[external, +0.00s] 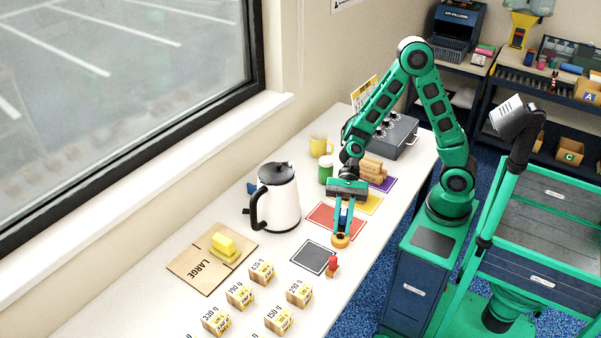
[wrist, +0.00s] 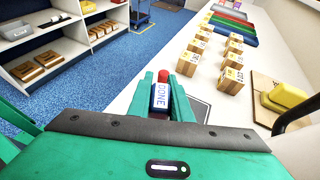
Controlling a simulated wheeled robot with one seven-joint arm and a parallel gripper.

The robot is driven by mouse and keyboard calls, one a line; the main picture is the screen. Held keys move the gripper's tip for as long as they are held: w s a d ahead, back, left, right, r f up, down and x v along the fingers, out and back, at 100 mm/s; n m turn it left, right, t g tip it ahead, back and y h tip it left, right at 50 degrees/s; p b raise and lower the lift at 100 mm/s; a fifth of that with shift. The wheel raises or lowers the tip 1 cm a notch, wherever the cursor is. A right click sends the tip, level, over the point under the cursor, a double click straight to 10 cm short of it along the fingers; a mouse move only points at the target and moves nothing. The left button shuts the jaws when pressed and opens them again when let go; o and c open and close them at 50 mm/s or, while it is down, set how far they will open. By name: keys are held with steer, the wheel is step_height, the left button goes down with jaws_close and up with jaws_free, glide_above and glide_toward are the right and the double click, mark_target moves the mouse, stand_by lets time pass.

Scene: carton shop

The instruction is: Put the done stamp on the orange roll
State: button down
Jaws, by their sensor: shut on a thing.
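My gripper (external: 343,219) is shut on the done stamp (external: 345,216), a blue body with a white label. In the wrist view the label reads DONE on the stamp (wrist: 160,96), which sits between the two green fingers (wrist: 163,105). An orange round thing (external: 340,241), apparently the orange roll, is directly below the fingertips in the external view. I cannot tell whether the stamp touches it. The roll is hidden in the wrist view.
A red-topped stamp (external: 332,266) stands close in front, beside a dark grey mat (external: 313,257). A red mat (external: 333,218) lies behind. A kettle (external: 278,200), a LARGE board (external: 195,263) and several small boxes (external: 240,295) occupy the left and front.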

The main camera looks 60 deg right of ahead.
mark_target(340, 231)
steer(key=shift+w+d+f, duration=0.15)
steer(key=shift+w+f, duration=0.1)
steer(key=shift+f, duration=1.95)
steer(key=c, duration=1.6)
jaws_free()
steer(key=v, duration=1.2)
steer(key=shift+r, duration=0.15)
